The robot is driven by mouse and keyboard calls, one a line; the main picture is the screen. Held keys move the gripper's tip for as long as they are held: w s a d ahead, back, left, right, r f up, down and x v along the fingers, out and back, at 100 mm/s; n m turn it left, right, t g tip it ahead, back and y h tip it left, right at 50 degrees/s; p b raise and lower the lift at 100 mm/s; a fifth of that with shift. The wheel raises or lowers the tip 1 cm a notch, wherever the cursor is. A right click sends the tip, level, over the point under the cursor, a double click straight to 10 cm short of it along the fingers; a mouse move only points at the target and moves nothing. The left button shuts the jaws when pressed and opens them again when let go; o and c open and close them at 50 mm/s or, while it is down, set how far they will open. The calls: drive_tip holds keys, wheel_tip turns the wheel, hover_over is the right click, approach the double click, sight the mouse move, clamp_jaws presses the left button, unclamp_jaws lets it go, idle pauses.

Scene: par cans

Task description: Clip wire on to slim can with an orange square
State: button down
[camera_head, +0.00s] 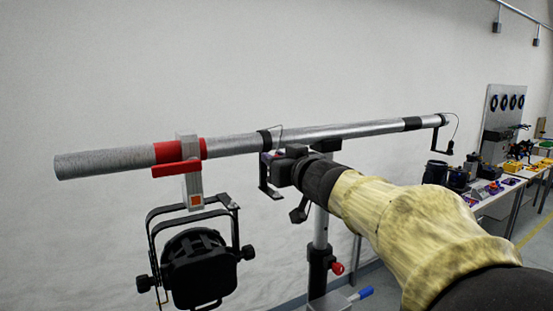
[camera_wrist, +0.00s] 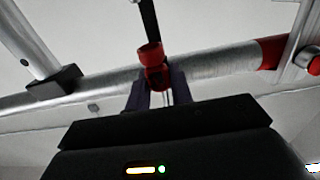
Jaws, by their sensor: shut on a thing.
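A black par can (camera_head: 198,262) hangs in its yoke from a clamp on the silver bar. The grey clamp bears an orange square (camera_head: 196,200) and has a red lever. My gripper (camera_head: 276,172) is at the bar, right of this can. In the wrist view, its fingers (camera_wrist: 155,95) are shut on a small red piece (camera_wrist: 151,62), which appears to be the clip end of the wire. A thin dark wire (camera_head: 280,135) loops from a black collar (camera_head: 264,141) just above my gripper. My gripper partly hides the clip.
The silver bar (camera_head: 105,161) runs across the view on a stand with a red knob (camera_head: 337,268). A second wire (camera_head: 457,128) hangs at its right end. Tables with cans and parts stand at far right. The wall behind is bare.

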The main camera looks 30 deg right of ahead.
drive_tip(key=shift+f+b, duration=0.6)
drive_tip(key=shift+f, duration=0.25)
drive_tip(key=shift+a, duration=0.1)
idle(0.3)
drive_tip(key=shift+s+a+f+b, duration=0.1)
drive_tip(key=shift+a+b, duration=1.2)
drive_tip(key=shift+a, duration=1.3)
drive_tip(key=shift+s+a+f+b, duration=0.1)
drive_tip(key=shift+a+b, duration=1.2)
drive_tip(key=shift+a, duration=1.3)
